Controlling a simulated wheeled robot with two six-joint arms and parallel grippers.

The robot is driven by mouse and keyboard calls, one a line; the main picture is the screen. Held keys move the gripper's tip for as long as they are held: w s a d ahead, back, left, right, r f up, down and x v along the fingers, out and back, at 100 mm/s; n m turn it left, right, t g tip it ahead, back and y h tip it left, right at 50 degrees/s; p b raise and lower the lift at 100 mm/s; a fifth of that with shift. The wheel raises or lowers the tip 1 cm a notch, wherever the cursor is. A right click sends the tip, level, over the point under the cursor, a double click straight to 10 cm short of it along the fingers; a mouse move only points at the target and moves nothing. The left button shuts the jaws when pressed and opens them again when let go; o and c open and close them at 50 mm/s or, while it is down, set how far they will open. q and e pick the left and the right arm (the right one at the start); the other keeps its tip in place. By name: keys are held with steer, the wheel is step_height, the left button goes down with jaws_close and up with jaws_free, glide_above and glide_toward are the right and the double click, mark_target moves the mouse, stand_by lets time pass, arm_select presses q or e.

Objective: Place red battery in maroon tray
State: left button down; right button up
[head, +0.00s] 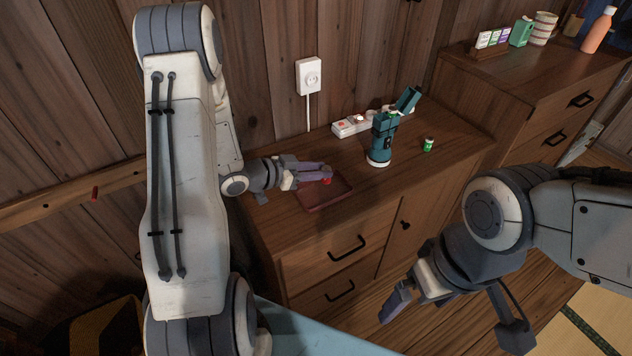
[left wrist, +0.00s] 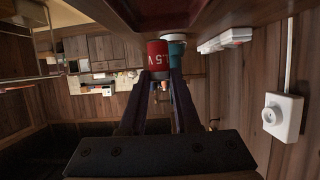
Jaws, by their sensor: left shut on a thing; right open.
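The maroon tray (head: 341,191) lies on the wooden cabinet top, below the wall outlet. My left gripper (head: 326,174) reaches over the tray from the left and is shut on the red battery (head: 327,181), which shows small between the fingertips. My right gripper (head: 453,318) is open and empty, in front of the cabinet.
A green battery (head: 428,145) stands further right. A white power strip (head: 350,127) lies behind, near the wall outlet (head: 309,76). The cabinet front right is clear.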

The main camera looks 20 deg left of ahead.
arm_select(q)
steer(key=shift+w+a+f, duration=0.1)
steer(key=shift+a+f, duration=0.15)
steer(key=shift+a, duration=0.15)
steer(key=shift+f, duration=2.05)
steer(key=shift+b, duration=0.3)
steer(key=shift+f, duration=0.2)
steer(key=c, duration=0.6)
jaws_free()
steer(key=shift+r, duration=0.2)
